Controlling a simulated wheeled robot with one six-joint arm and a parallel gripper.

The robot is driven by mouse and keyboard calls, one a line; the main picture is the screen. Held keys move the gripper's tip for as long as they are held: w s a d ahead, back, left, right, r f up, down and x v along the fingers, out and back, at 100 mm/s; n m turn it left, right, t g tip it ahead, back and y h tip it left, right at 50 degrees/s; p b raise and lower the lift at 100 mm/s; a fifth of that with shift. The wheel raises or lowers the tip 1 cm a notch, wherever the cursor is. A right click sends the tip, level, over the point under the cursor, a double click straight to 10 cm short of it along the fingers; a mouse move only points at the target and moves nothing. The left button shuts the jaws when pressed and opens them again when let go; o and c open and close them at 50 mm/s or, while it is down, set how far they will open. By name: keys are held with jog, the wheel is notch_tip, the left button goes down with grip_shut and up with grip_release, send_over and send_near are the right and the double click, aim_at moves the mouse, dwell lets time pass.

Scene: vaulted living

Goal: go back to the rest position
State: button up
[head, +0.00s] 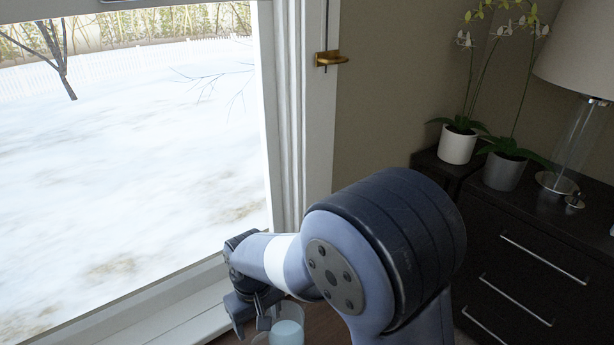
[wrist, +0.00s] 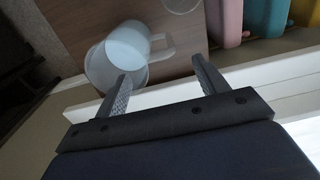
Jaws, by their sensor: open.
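My gripper (head: 252,308) is at the end of my arm in the lower middle of the head view, beside the window sill. In the wrist view my gripper (wrist: 160,88) shows two grey fingers spread apart with nothing between them. A pale cup with a handle (wrist: 128,48) is just beyond the left finger on a wooden surface. In the head view a pale cup (head: 287,333) shows at the bottom edge, close to the gripper and partly hidden by my arm.
A clear round rim (wrist: 182,4) shows at the wrist view's top edge. Pink (wrist: 228,22), teal (wrist: 258,16) and yellow (wrist: 304,12) items stand at its upper right. A dark dresser (head: 530,262) with potted orchids (head: 458,144) and a lamp (head: 580,45) stands right. The window (head: 130,150) is left.

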aim_at(261, 336)
notch_tip(261, 336, up, 2)
jog(key=shift+r, duration=0.25)
notch_tip(261, 336, down, 12)
jog(key=b, duration=0.3)
jog(key=shift+r+b, duration=0.1)
jog(key=shift+b, duration=0.3)
jog(key=shift+a, duration=0.1)
notch_tip(261, 336, up, 11)
jog(key=p, duration=0.4)
jog(key=shift+f, duration=0.2)
jog(key=w+d+r+m+p, duration=0.3)
jog(key=d+r+p, duration=0.8)
jog(key=p, duration=0.4)
jog(key=w+d+r+m+p, duration=0.3)
jog(key=w+d+r+p, duration=0.3)
jog(key=d+r+p, duration=0.5)
jog(key=r+p, duration=0.1)
jog(key=p, duration=0.4)
jog(key=shift+d+m, duration=0.25)
jog(key=shift+m, duration=0.15)
jog(key=shift+w+f, duration=0.1)
jog(key=shift+f, duration=0.05)
